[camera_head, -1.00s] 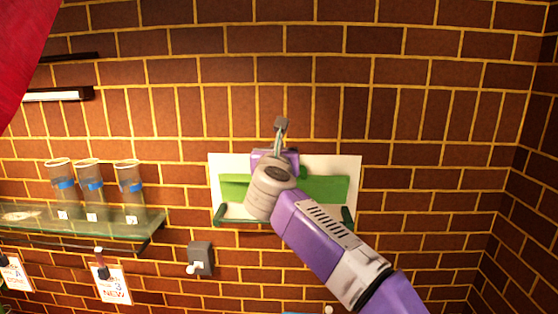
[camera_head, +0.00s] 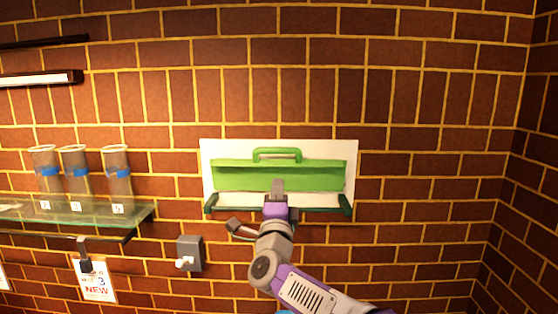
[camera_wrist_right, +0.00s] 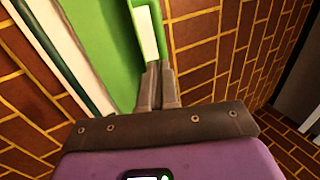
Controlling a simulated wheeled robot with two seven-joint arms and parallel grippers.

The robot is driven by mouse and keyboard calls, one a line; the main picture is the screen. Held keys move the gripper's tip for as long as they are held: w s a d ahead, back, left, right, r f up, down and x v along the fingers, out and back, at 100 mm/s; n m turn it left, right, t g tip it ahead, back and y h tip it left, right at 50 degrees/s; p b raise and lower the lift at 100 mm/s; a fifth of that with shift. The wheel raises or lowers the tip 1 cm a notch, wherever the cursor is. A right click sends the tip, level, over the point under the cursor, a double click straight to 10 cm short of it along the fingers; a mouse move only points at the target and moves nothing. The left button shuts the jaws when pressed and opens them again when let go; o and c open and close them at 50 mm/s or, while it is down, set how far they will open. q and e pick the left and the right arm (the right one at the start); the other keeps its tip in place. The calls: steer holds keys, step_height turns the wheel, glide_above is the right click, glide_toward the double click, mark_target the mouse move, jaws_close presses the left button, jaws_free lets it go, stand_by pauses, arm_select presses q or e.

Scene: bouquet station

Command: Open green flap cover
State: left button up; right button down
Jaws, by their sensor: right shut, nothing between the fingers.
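The green flap cover (camera_head: 235,177) is on a white panel (camera_head: 207,160) on the brick wall. Its green handle (camera_head: 277,153) is at the top edge. A dark green rail (camera_head: 325,210) runs below, with a white strip between. My right gripper (camera_head: 278,185) is in front of the lower middle of the flap, below the handle, shut and empty. In the right wrist view the shut fingers (camera_wrist_right: 157,85) are beside the green flap (camera_wrist_right: 110,40) and the pale-lit handle (camera_wrist_right: 145,30). I cannot tell whether they touch. My left gripper is not in view.
A glass shelf (camera_head: 90,213) with several clear, blue-banded vases (camera_head: 75,170) is on the left. A grey switch box (camera_head: 190,252) is on the wall below left of the panel. The wall right of the panel is clear.

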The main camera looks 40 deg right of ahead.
mark_target(279, 153)
steer(key=p+x, duration=0.4)
steer(key=x, duration=0.5)
steer(key=shift+w+d+r, duration=0.2)
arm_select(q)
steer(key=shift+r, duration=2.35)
arm_select(e)
steer(key=shift+w+d+r, duration=0.1)
steer(key=shift+w+d, duration=0.2)
steer(key=shift+d, duration=0.05)
